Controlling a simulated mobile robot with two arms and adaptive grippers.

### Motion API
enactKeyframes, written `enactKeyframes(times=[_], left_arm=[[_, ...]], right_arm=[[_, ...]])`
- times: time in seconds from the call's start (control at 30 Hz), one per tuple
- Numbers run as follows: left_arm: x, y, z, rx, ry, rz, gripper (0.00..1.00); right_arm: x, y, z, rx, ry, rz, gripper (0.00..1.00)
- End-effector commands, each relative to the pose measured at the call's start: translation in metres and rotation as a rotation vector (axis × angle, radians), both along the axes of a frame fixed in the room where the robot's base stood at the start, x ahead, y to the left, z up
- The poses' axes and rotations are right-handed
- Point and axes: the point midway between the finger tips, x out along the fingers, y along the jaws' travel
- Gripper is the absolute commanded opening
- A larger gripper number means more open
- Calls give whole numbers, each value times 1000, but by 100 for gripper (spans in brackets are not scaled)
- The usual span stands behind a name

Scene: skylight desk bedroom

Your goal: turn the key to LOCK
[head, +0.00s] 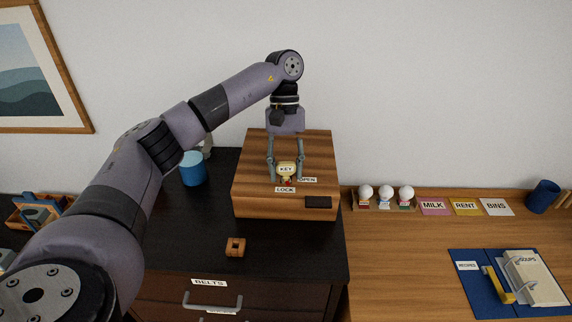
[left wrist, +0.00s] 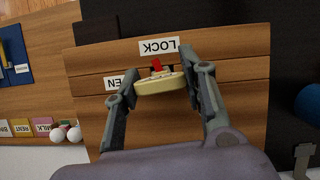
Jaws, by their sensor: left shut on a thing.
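The cream key (head: 287,169), marked KEY, stands at the sloping front of a wooden box (head: 260,160). A LOCK label (head: 285,190) lies just below it and an OPEN label (head: 308,180) to its right. My left gripper (head: 286,176) reaches down from above, its fingers shut on the key's two sides. In the left wrist view the key (left wrist: 160,85) sits between the fingertips. A small red part (left wrist: 156,63) shows between it and the LOCK label (left wrist: 159,46). A finger partly hides the OPEN label (left wrist: 122,81). My right gripper is not in view.
A dark plate (head: 318,202) is at the box's lower right corner. A blue cup (head: 193,169) stands left of the box, and a small wooden block (head: 235,247) lies in front. Bulb-like white figures (head: 386,194) stand to the right. The dark top in front is mostly clear.

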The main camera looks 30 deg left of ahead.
Motion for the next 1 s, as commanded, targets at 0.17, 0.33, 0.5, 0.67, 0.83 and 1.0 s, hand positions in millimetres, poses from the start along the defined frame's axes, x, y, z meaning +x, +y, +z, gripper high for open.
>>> enactKeyframes(times=[0.17, 0.33, 0.5, 0.67, 0.83, 1.0], left_arm=[[0, 0, 1, 1, 0, -45, 12], [0, 0, 1, 1, 1, -84, 12], [0, 0, 0, 1, 1, -97, 12], [0, 0, 0, 0, 0, -96, 12], [0, 0, 1, 0, 0, -108, 12], [0, 0, 1, 1, 1, -157, 12]], right_arm=[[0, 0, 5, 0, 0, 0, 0], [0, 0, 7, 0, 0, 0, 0], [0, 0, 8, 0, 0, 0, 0], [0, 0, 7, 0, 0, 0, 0], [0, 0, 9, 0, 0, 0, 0], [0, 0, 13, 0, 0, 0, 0]])
